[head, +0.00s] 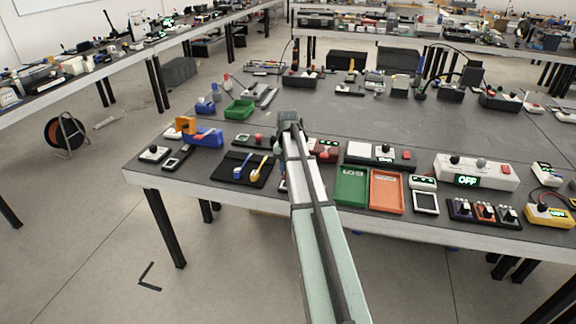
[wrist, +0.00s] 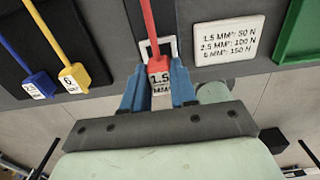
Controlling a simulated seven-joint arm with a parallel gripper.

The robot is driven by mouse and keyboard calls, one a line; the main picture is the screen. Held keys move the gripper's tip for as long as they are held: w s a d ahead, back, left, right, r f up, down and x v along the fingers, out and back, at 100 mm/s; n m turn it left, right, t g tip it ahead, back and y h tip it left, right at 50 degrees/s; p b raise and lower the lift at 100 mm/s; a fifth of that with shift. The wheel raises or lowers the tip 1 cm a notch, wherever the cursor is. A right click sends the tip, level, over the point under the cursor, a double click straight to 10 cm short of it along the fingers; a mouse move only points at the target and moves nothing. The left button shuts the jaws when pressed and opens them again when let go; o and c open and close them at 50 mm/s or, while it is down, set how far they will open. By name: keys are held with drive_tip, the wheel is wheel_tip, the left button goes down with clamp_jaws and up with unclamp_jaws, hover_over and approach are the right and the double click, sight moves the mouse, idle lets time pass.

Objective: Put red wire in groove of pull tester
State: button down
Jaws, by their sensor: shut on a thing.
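The red wire (wrist: 149,18) ends in a red block with a white "1.5 MM²" label (wrist: 160,76). My gripper (wrist: 159,82) has blue fingers on either side of this block and is shut on it. The wire runs up out of the wrist picture. A white square frame (wrist: 172,44) lies just behind the block on the table; I cannot tell whether they touch. In the head view my arm hides the gripper and red block.
A black mat (head: 232,176) left of my arm holds a blue wire (wrist: 38,82) and a yellow wire (wrist: 75,76). A white card (wrist: 227,41) lists sizes and forces. A green tray (head: 351,188) and orange tray (head: 386,191) are to the right. The table's front edge is close.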

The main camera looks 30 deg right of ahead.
drive_tip(key=shift+f, duration=0.55)
drive_tip(key=shift+f, duration=0.95)
idle(1.2)
drive_tip(key=c, duration=0.8)
unclamp_jaws()
wheel_tip(320, 180, up, 14)
drive_tip(key=shift+f, duration=0.1)
idle(0.4)
